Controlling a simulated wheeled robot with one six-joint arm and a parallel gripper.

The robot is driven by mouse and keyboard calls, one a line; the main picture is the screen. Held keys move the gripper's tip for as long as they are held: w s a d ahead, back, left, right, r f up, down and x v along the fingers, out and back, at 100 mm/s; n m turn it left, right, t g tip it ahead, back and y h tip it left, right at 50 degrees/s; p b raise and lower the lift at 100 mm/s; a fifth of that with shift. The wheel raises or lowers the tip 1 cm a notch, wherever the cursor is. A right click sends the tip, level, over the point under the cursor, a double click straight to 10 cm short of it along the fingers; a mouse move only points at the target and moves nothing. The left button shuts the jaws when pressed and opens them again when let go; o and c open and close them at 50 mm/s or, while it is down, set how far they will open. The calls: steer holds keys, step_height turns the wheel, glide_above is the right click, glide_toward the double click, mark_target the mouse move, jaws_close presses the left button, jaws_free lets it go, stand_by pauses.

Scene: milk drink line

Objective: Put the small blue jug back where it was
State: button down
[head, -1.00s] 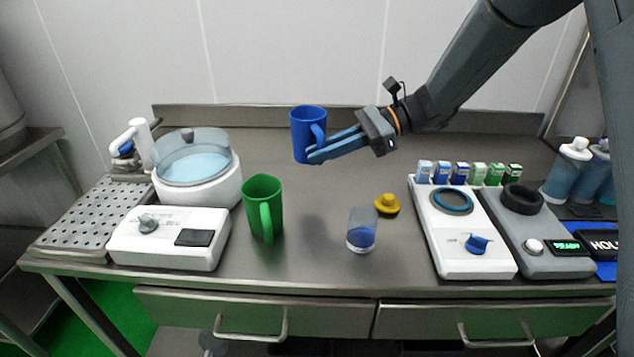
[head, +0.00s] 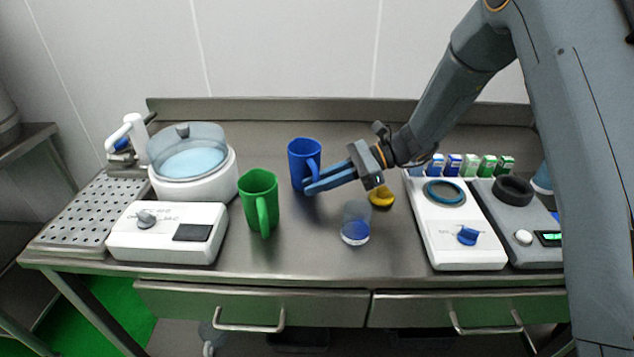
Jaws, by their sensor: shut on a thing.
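The small blue jug (head: 301,160) is upright over the middle of the steel table, behind and to the right of the green jug (head: 258,198). My gripper (head: 316,186) reaches in from the right and is shut on the blue jug's handle side. The jug's base is at or very near the table top; I cannot tell whether it touches. The fingertips hide part of its handle and lower right side.
A clear cup with blue contents (head: 356,224) and a yellow object (head: 381,196) stand to the right. A white machine with a round bowl (head: 193,186) is at left. White (head: 455,245) and grey devices and several small cartons are at right. Bare steel lies behind the jug.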

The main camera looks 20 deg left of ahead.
steer(key=c, duration=1.7)
jaws_free()
steer(key=shift+c, duration=0.2)
steer(key=shift+w+d+r, duration=0.1)
steer(key=shift+d+r, duration=0.05)
steer(key=b+v, duration=0.3)
steer(key=v, duration=0.8)
steer(key=shift+d, duration=0.25)
steer(key=shift+w+r, duration=0.1)
